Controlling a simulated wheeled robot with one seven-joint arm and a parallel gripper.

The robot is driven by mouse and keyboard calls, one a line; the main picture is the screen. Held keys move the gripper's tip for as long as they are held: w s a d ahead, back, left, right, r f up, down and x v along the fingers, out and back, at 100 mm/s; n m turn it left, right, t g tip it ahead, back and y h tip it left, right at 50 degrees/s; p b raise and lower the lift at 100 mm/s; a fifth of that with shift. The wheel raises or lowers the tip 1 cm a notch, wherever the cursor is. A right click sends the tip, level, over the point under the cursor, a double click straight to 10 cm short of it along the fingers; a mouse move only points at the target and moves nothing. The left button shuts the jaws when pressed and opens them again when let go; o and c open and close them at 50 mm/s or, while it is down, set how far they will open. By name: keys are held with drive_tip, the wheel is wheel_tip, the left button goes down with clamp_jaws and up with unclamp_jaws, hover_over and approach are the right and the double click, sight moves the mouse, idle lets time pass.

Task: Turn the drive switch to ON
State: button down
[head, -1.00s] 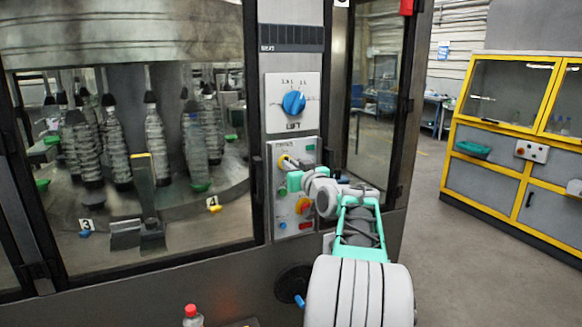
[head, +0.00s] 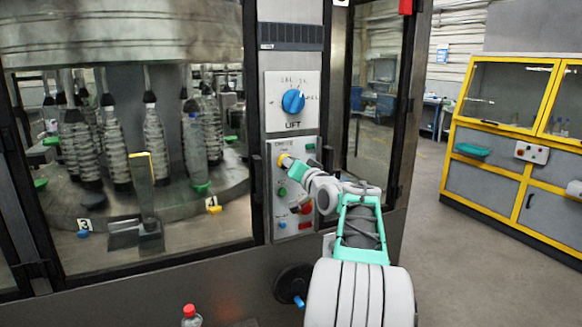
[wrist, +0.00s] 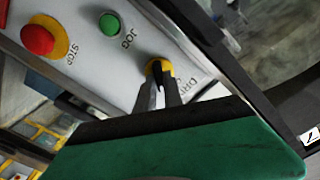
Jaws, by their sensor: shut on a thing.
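The drive switch (wrist: 158,66) is a small knob with a yellow surround on the pale control panel, beside a partly hidden "DRI..." label in the wrist view. My gripper (wrist: 157,84) is shut on the knob, its dark fingers one on each side. The fingers hide most of the knob, so its exact pointing direction cannot be told. In the head view, my gripper (head: 286,160) reaches the drive switch (head: 281,159) at the upper left of the panel.
The green JOG button (wrist: 110,24) and the red STOP button (wrist: 38,40) sit in line beside the switch. A blue LIFT dial (head: 293,102) is above the panel. A dark handwheel (head: 294,283) is below. Glass doors flank the panel.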

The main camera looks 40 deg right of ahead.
drive_tip(key=m+p, duration=0.1)
drive_tip(key=m, duration=0.4)
drive_tip(key=m+p, duration=0.1)
drive_tip(key=m, duration=0.4)
drive_tip(key=shift+d+f+p, duration=0.15)
drive_tip(key=shift+p, duration=0.25)
drive_tip(key=shift+m, duration=0.4)
drive_tip(key=c, duration=1.5)
unclamp_jaws()
drive_tip(key=shift+o, duration=0.2)
drive_tip(key=shift+s, duration=0.1)
drive_tip(key=b+v, duration=0.2)
drive_tip(key=v, duration=0.5)
drive_tip(key=shift+s, duration=0.35)
